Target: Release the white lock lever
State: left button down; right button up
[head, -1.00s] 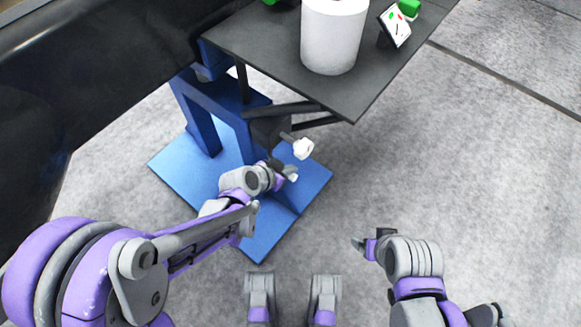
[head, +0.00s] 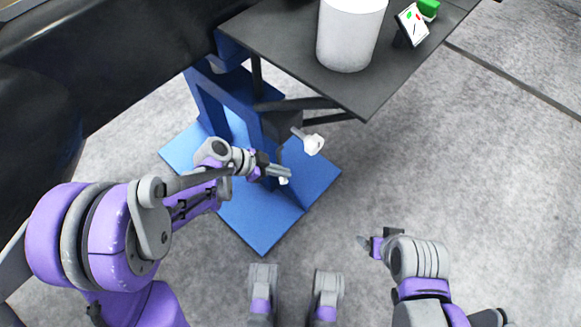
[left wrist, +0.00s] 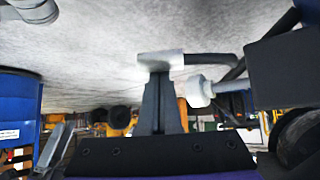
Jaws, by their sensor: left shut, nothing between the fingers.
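The white lock lever is most likely the dark bent rod with a white end (left wrist: 160,60) in the left wrist view. In the head view, a small white end (head: 284,181) shows just below the tips of my left gripper (head: 284,172). In the left wrist view my left gripper (left wrist: 160,88) is shut and empty, its tips close to the white end. I cannot tell whether they touch. A separate white knob (head: 313,144) on a grey shaft sticks out under the tabletop; it also shows in the left wrist view (left wrist: 198,91). My right gripper (head: 368,244) hangs over bare floor, its jaws unclear.
A dark tabletop (head: 290,62) overhangs the blue stand and its base plate (head: 262,226). A white cylinder (head: 347,38) and a small white panel with colored marks (head: 412,24) stand on it. A large black surface (head: 110,70) lies at left. Floor at right is clear.

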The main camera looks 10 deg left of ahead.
pick_arm(q)
jog(key=shift+s+a+m+g+h+p, duration=0.15)
jog(key=shift+a+m+g+h+p, duration=0.2)
jog(key=shift+a+m+g, duration=1.3)
pick_arm(e)
jog(key=shift+r, duration=0.45)
pick_arm(q)
jog(key=shift+a+t, duration=0.25)
jog(key=shift+a, duration=0.15)
jog(key=shift+r, duration=0.15)
pick_arm(e)
jog(key=shift+s+a+r, duration=0.1)
